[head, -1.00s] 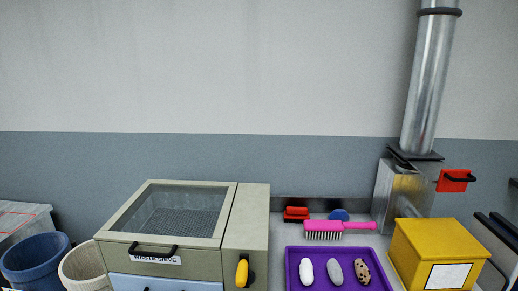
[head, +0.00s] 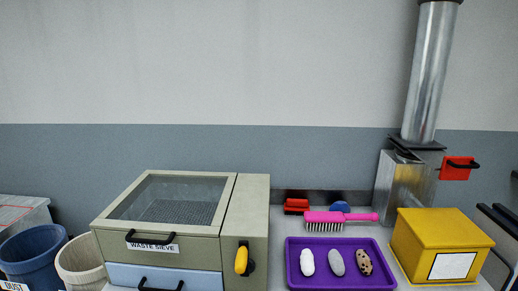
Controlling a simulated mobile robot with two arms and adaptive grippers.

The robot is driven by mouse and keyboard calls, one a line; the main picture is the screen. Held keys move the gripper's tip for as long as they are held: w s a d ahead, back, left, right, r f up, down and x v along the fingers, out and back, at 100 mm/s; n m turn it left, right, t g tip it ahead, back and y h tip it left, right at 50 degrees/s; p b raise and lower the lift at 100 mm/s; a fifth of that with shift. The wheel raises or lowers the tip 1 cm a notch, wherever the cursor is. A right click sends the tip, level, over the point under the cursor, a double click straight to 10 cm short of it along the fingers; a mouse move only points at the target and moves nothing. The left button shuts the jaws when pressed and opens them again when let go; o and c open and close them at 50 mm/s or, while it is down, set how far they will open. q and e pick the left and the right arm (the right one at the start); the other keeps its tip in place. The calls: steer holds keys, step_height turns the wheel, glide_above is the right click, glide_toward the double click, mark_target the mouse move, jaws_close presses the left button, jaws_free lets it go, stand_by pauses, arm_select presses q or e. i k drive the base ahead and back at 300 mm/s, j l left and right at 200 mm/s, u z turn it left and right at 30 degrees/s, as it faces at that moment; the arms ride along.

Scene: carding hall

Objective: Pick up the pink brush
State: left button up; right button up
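The pink brush (head: 341,218) lies on the grey worktop behind the purple tray. Its bristled head is at the left and its handle points right. A red object (head: 296,206) is at its left, and a blue rounded object (head: 340,207) is partly hidden behind it. Neither of my grippers shows in the head view.
The purple tray (head: 340,283) holds a white, a grey and a speckled piece. A yellow box (head: 440,232) stands right of it, with a metal duct (head: 420,85) behind. The waste sieve (head: 160,245) stands left, beside blue (head: 32,258) and cream (head: 80,262) bins.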

mark_target(329, 220)
steer(key=i, duration=1.05)
